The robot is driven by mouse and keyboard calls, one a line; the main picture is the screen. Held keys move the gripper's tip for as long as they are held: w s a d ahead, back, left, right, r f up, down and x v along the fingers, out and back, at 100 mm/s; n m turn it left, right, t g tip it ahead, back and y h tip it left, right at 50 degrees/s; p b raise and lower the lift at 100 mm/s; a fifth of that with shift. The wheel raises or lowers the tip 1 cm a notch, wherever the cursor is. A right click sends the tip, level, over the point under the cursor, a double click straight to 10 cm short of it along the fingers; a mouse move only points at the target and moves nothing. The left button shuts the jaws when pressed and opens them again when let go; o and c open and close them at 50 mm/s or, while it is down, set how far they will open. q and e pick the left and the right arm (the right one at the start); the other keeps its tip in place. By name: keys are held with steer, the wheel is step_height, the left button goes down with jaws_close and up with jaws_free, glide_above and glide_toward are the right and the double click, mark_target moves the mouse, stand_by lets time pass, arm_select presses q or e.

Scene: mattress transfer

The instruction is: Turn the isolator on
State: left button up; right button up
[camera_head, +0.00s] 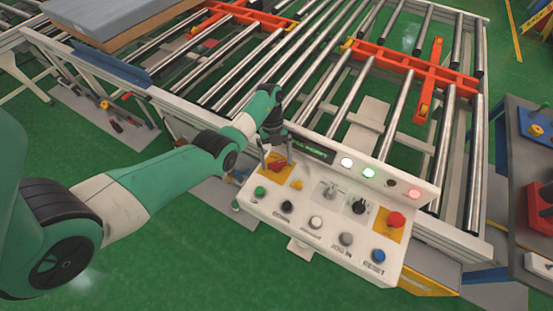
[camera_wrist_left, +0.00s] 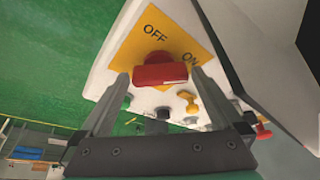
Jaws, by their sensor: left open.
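The isolator is a red rotary knob (camera_head: 277,166) on a yellow plate at the upper left corner of the white control panel (camera_head: 270,203). In the left wrist view the red knob (camera_wrist_left: 160,74) lies across the yellow plate (camera_wrist_left: 180,38), which is marked OFF and ON. I cannot tell which mark the knob points to. My left gripper (camera_head: 276,160) is over the knob, pointing down at the panel. Its fingers are open, one on each side of the knob; I cannot tell whether they touch it. My right gripper is not in view.
The panel also carries a yellow knob (camera_head: 296,184), a green button (camera_head: 260,191), a black selector (camera_head: 359,206), a red emergency button (camera_head: 396,219), a blue button (camera_head: 378,256) and lit lamps (camera_head: 369,173). A roller conveyor (camera_head: 340,95) stands behind. A mattress (camera_head: 110,15) lies upper left.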

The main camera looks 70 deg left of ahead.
arm_select(q)
steer(key=p+v, duration=0.2)
steer(key=v, duration=0.9)
steer(key=shift+r, duration=0.25)
steer(key=shift+a, duration=0.15)
